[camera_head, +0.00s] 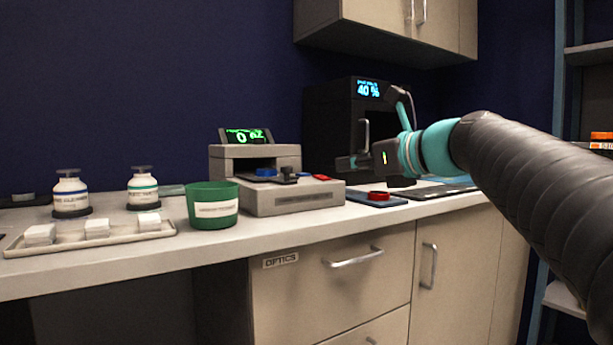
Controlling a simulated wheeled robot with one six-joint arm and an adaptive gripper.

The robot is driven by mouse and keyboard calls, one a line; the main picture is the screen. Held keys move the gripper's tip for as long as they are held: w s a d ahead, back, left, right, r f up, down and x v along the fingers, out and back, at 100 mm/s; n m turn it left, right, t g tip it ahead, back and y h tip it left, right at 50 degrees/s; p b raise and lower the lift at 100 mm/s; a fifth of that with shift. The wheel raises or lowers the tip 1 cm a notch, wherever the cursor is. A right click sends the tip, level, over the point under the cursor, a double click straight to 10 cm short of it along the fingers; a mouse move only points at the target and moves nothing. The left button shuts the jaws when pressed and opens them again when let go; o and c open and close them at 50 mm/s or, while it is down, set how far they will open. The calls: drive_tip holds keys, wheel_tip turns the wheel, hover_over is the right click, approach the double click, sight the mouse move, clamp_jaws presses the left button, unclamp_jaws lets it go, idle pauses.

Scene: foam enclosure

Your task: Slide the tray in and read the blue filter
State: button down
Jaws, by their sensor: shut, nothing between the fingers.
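A grey reader (300,198) stands on the counter with a slot under its upper housing. A green-lit display (245,136) sits on top and seems to show a 0. The blue filter (265,172) is a small blue disc at the slot's mouth, on what looks like the tray. A dark knob or handle (288,173) is just right of the filter. My gripper (340,163) is shut and empty, to the right of the knob and apart from it. Its fingers point left. How far the tray sits inside is hard to tell.
A red button-like part (321,177) is on the reader's right. A green bin (212,204), a white tray (90,240) and two bottles stand left. A black oven-like unit (330,115) stands behind my gripper.

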approach(291, 168)
drive_tip(key=x, duration=0.7)
drive_tip(key=shift+a+f, duration=0.1)
drive_tip(key=shift+f, duration=0.05)
drive_tip(key=shift+w, duration=0.1)
